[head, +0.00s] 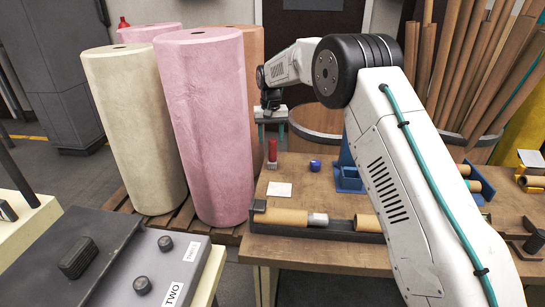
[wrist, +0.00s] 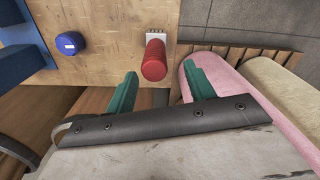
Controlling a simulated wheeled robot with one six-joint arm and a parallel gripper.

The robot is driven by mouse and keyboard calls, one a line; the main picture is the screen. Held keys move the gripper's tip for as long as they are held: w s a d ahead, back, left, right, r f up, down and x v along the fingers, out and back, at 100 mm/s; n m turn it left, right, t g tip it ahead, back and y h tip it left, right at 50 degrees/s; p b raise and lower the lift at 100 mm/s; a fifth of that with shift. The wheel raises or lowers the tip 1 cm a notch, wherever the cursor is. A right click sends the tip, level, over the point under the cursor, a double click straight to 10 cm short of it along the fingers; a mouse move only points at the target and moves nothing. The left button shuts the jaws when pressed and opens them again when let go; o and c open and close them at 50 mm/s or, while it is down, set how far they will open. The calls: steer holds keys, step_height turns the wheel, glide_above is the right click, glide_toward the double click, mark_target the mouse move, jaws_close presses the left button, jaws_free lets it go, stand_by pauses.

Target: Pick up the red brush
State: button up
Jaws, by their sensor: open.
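The red brush (head: 272,150) stands upright on the wooden table near its far left corner, with its red handle up and a pale bristle part at the bottom. In the wrist view the brush (wrist: 154,60) shows handle end toward the camera, just beyond and between the fingertips. My gripper (head: 272,129) is open, with its teal fingers pointing down above the brush. In the wrist view my gripper (wrist: 160,72) has nothing between its fingers. I cannot tell the exact height gap from fingertips to handle.
A blue round object (head: 315,166) sits right of the brush, and a pale card (head: 279,189) lies in front. A blue holder (head: 350,179) stands further right. Tall pink (head: 205,130) and cream (head: 134,130) rolls stand close to the left. A tray with brown rolls (head: 280,216) lines the front edge.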

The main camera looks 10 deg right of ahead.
mark_target(273, 148)
steer(key=f, duration=0.5)
steer(key=shift+s+d+f, duration=0.2)
steer(key=shift+s+d, duration=0.05)
steer(key=shift+s, duration=0.15)
steer(key=shift+c, duration=0.3)
steer(key=c, duration=1.1)
steer(key=shift+r, duration=0.1)
steer(key=shift+r, duration=0.45)
step_height(273, 148, up, 3)
steer(key=shift+f, duration=0.1)
steer(key=s+d+r, duration=0.1)
steer(key=s, duration=1.5)
